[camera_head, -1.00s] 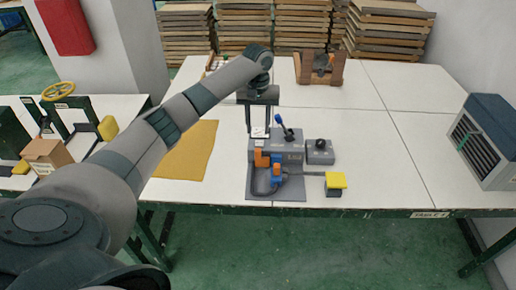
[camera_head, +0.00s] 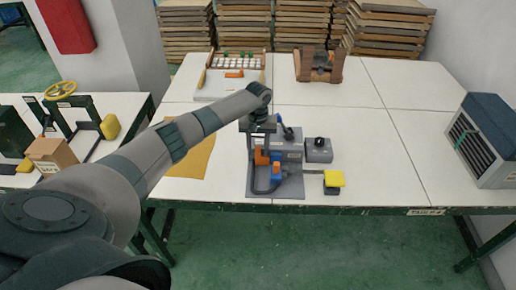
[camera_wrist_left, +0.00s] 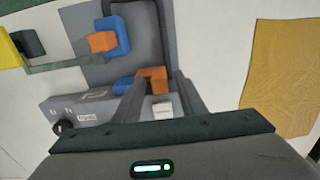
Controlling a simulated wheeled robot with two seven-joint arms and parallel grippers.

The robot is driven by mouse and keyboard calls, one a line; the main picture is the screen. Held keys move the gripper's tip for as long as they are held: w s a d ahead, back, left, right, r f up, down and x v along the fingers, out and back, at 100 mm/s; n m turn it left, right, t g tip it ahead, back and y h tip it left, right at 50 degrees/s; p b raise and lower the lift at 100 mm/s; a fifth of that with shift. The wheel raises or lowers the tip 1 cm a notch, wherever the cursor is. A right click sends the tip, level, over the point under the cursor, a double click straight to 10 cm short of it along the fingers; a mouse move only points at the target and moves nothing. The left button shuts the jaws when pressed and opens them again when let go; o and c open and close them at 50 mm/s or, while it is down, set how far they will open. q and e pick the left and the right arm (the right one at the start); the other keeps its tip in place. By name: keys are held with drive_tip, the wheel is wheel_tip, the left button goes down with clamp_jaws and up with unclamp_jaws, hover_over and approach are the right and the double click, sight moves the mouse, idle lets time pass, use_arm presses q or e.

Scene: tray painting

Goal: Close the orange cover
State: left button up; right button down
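The orange cover (camera_head: 261,158) is a small bent orange piece on the front of a grey machine (camera_head: 290,188) near the middle of the table. It also shows in the wrist view (camera_wrist_left: 155,75), beside a blue part. My left gripper (camera_head: 261,150) points down over the machine with its fingers apart. In the wrist view my left gripper (camera_wrist_left: 158,88) has one finger on each side of the cover's area, with nothing held; I cannot tell whether a finger touches the cover. A second orange part (camera_wrist_left: 102,42) sits on a blue block (camera_wrist_left: 118,30). My right gripper is not in view.
A blue-handled lever (camera_head: 285,131), a grey box with a black knob (camera_head: 319,150) and a yellow-topped block (camera_head: 334,180) are close to the right. A mustard sheet (camera_head: 190,160) lies left, under my arm. The table at right is clear up to a vented box (camera_head: 484,140).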

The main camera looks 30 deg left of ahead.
use_arm(q)
clamp_jaws()
drive_tip(key=shift+w+d+r, duration=0.1)
drive_tip(key=shift+w+d, duration=0.15)
drive_tip(key=shift+d, duration=0.15)
drive_tip(key=d, duration=0.1)
drive_tip(key=w+d, duration=0.1)
drive_tip(key=w+d+p, duration=0.1)
drive_tip(key=d, duration=0.1)
drive_tip(key=shift+w, duration=0.25)
drive_tip(key=shift+c, duration=0.4)
unclamp_jaws()
drive_tip(key=shift+o, duration=0.4)
drive_tip(key=shift+d, duration=0.15)
